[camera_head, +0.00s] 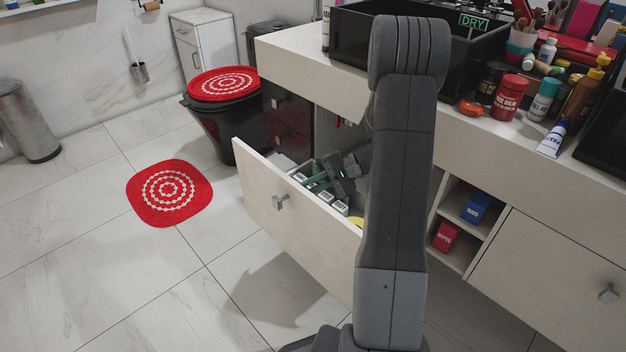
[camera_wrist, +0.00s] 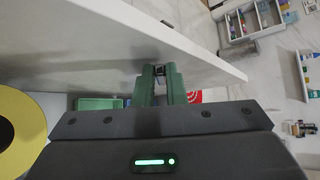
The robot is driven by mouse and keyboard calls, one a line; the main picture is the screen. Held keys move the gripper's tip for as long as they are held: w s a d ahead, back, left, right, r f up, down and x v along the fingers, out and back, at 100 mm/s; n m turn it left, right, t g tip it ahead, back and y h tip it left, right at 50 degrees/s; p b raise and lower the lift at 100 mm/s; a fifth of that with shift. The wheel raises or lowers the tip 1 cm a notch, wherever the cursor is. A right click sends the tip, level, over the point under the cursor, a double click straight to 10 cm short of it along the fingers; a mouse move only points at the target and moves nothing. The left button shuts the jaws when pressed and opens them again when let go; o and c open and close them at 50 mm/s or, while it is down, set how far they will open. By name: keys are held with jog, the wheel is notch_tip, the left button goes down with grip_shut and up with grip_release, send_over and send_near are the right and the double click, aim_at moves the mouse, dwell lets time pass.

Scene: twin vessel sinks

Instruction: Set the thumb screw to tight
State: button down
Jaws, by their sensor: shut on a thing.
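My gripper (camera_head: 312,182) is inside the open drawer (camera_head: 262,193), behind its front panel. In the wrist view its two green fingers (camera_wrist: 158,74) point at the inner face of the drawer front (camera_wrist: 75,45). They are shut on a small dark metal piece, seemingly the thumb screw (camera_wrist: 158,69), which shows only as a sliver between the tips. Most of it is hidden by the fingers, and its turn position cannot be told. In the head view the thumb screw is not visible.
The drawer holds small pale boxes (camera_head: 327,197) and a yellow round item (camera_wrist: 18,130) close beside my gripper. The counter (camera_head: 460,125) overhangs the drawer's back, with bottles on it. Open floor (camera_head: 215,290) lies in front, with a red mat (camera_head: 150,205).

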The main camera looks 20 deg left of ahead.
jog(key=shift+w+a+r+m+g+h+p, duration=0.3)
jog(key=shift+a+m+h+p, duration=0.7)
jog(key=shift+p, duration=1.45)
jog(key=shift+w+a+r+m+g+h+p, duration=0.25)
jog(key=shift+a+r+m+g+h+p, duration=0.15)
jog(key=shift+h+p, duration=1.6)
jog(key=shift+w+a+r+m+g+h+p, duration=0.35)
jog(key=shift+a+m+h+p, duration=0.35)
jog(key=shift+p, duration=2.2)
jog(key=shift+s+d, duration=0.1)
jog(key=c, duration=1.5)
grip_release()
jog(key=p+v, duration=0.1)
jog(key=v, duration=1.2)
jog(key=shift+w+r, duration=0.25)
jog(key=shift+w, duration=0.05)
